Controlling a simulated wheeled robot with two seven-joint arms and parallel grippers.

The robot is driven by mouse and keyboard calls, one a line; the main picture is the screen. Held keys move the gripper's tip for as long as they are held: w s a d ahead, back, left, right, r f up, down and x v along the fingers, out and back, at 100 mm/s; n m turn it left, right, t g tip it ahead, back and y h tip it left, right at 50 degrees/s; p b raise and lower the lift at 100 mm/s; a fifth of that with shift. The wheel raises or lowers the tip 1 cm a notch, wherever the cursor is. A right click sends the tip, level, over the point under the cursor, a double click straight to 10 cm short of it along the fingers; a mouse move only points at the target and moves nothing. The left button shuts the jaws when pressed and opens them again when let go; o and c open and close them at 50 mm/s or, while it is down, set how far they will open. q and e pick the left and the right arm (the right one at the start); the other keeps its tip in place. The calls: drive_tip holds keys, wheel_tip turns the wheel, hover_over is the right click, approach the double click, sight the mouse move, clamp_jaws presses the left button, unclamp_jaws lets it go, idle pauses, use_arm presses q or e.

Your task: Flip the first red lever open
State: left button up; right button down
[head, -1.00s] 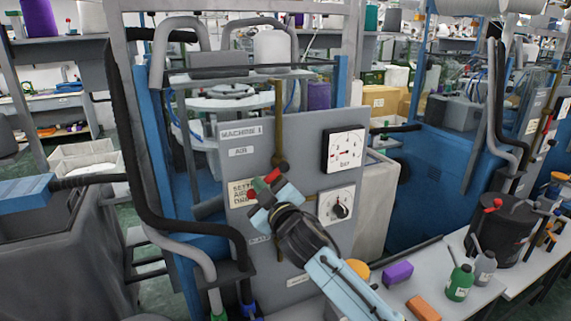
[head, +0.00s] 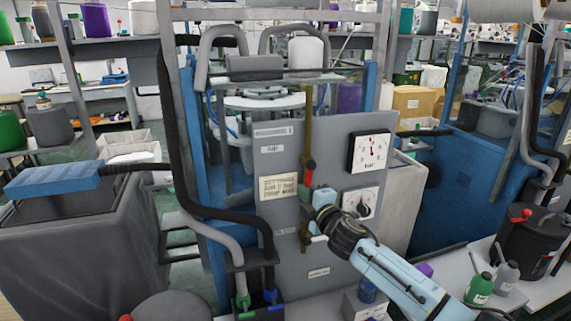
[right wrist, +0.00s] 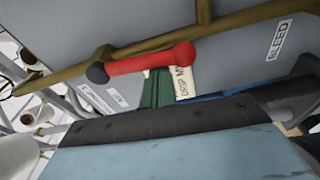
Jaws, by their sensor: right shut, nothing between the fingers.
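The upper red lever (right wrist: 140,63) shows in the right wrist view. It has a black knob at one end and a red pivot on a brass pipe (right wrist: 50,83), and it lies close to the pipe's line. In the head view its red end (head: 310,164) is small on the upright brass pipe, and the rest is partly hidden by my gripper. My right gripper (head: 314,213) is shut and empty, just in front of the grey panel beside the pipe. I cannot tell if it touches the lever. My left gripper is not in view.
The grey panel (head: 335,135) carries a dial gauge (head: 371,152) and a lower knob dial (head: 362,202) right of the pipe. Dark hoses (head: 172,130) run down the left.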

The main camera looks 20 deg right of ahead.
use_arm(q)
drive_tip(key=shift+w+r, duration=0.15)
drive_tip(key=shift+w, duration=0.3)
use_arm(e)
drive_tip(key=shift+d+f, duration=0.1)
drive_tip(key=shift+d, duration=0.1)
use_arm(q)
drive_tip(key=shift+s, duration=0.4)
use_arm(e)
drive_tip(key=shift+a, duration=0.4)
drive_tip(key=a, duration=0.3)
drive_tip(key=shift+w, duration=0.35)
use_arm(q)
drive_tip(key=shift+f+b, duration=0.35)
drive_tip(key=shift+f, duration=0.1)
use_arm(e)
drive_tip(key=s+d, duration=0.1)
drive_tip(key=s, duration=0.9)
drive_tip(key=shift+d, duration=0.15)
